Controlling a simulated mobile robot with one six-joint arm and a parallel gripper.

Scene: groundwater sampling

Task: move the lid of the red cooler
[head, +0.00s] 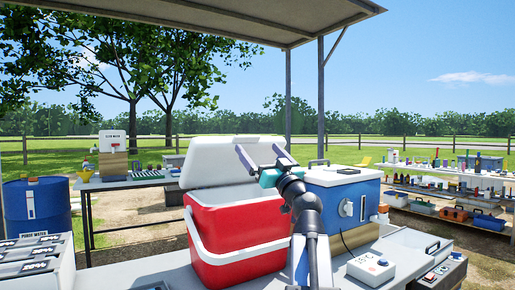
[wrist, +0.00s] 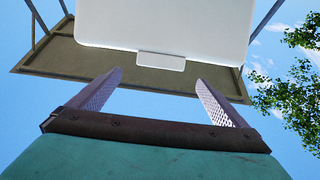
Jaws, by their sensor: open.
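The red cooler (head: 245,220) stands on the grey worktop, with a white carrying handle across its front. Its white lid (head: 205,165) is raised and leans back above the body. In the wrist view the lid (wrist: 160,25) fills the top middle, and its small white tab (wrist: 161,61) shows at the near edge. My gripper (head: 260,151) is open and empty, in front of the lid's right part in the head view. In the wrist view my gripper (wrist: 159,78) has its two fingers spread below the tab; I see no contact with it.
A blue cooler with a white lid (head: 340,176) stands right of the red one. A white switch box (head: 371,268) with a cable lies on the worktop's right. White containers (head: 35,260) stand at the left. A canopy post (head: 320,90) rises behind.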

